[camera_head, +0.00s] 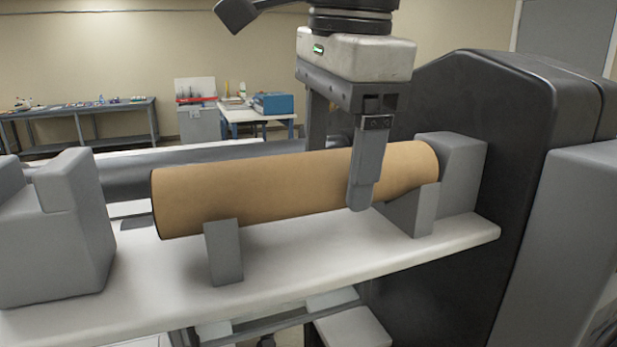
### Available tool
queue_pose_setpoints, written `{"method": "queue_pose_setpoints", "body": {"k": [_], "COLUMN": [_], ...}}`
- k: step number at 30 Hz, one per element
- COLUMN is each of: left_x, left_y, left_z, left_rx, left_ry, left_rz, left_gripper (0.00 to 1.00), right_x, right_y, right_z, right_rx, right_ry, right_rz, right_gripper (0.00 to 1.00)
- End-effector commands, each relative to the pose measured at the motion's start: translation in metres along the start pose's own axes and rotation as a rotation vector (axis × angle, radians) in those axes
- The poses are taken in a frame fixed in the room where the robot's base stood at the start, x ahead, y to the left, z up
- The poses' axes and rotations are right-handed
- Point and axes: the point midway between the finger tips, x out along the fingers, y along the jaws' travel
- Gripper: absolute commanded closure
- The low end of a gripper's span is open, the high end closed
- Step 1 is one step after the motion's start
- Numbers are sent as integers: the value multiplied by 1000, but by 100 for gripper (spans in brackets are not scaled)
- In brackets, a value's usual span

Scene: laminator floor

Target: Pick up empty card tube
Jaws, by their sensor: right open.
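The empty card tube (270,186) is a brown cardboard cylinder lying across grey supports on a white shelf (290,280) in the head view. My right gripper (342,190) comes down from above over the tube's right half. Its fingers are open and straddle the tube, one in front of it and one behind. The near finger overlaps the tube's front side; the far fingertip is hidden behind the tube. I cannot tell whether the fingers touch it. My left gripper is not in view.
A grey notched block (60,240) stands at the left. A dark grey roller (200,160) runs behind the tube. A black machine housing (480,170) closes off the right side. Tables (80,108) stand against the far wall.

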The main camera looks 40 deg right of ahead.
Motion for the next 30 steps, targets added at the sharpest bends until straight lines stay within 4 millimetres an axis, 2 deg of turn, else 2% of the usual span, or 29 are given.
{"method": "queue_pose_setpoints", "body": {"k": [4, 11, 12, 15, 16, 26, 30], "left_x": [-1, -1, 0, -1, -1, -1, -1], "left_y": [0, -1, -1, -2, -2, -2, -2], "left_z": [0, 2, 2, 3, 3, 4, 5], "left_rx": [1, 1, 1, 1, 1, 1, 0], "left_ry": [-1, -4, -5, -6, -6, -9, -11], "left_rz": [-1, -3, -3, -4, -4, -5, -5], "left_gripper": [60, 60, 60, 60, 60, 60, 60], "right_x": [15, 17, 17, 17, 17, 16, 10], "right_y": [0, 0, 0, 0, 0, 0, -2], "right_z": [1, 1, 1, 1, 1, 1, 1], "right_rx": [0, 0, 0, 0, 0, 0, 2], "right_ry": [1, 0, 0, 0, 1, 0, 0], "right_rz": [1, -1, -1, -1, -1, -2, -4], "right_gripper": [23, 23, 29, 57, 61, 61, 61]}}
